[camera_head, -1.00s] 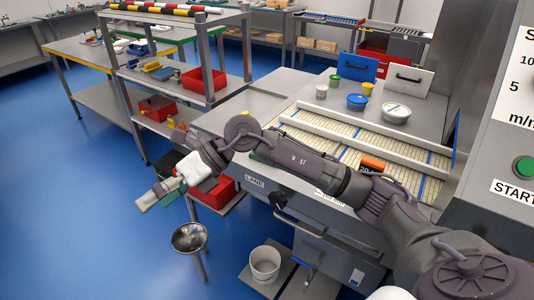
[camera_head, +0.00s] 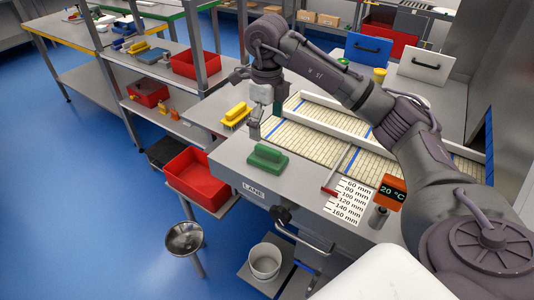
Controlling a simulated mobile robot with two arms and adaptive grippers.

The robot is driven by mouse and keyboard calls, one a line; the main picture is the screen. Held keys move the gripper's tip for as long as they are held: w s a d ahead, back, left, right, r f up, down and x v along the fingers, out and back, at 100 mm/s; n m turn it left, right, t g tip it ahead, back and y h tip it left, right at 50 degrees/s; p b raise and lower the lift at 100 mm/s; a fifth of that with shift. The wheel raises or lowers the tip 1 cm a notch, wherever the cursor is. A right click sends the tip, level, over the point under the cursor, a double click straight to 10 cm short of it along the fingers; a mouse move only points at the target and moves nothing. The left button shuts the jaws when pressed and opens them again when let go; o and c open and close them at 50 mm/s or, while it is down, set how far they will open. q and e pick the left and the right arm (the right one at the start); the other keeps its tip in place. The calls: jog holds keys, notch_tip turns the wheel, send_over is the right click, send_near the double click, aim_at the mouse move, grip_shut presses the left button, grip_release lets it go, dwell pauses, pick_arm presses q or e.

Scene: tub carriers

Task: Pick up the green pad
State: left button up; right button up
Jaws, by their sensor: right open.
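The green pad (camera_head: 268,157), a flat base with a raised grip on top, sits on the grey metal top near its front left edge, beside the lined lane. My right gripper (camera_head: 256,131) hangs just above and behind the green pad, pointing down. It is open and appears apart from the pad, with nothing seen in it. My left gripper is out of view.
A yellow brush-like block (camera_head: 236,114) stands close by on the left. A red bin (camera_head: 196,180) is below the front left edge. A metal bowl (camera_head: 184,238) and a white bucket (camera_head: 265,261) stand lower. A temperature display (camera_head: 391,193) is at right.

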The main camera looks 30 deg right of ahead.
aim_at(268, 148)
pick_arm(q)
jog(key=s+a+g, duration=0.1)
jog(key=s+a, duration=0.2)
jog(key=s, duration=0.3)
pick_arm(e)
notch_tip(268, 148, down, 5)
jog(key=shift+d+r+p, duration=0.15)
jog(key=shift+r+p, duration=0.05)
jog(key=shift+p, duration=0.1)
jog(key=shift+f+p, duration=0.5)
jog(key=shift+f, duration=0.45)
notch_tip(268, 148, down, 4)
jog(key=shift+r+p, duration=0.25)
jog(key=shift+p, duration=0.3)
jog(key=shift+f, duration=0.2)
jog(key=c, duration=1.2)
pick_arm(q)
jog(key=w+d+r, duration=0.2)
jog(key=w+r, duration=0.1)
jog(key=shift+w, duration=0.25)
pick_arm(e)
jog(key=shift+c, duration=0.3)
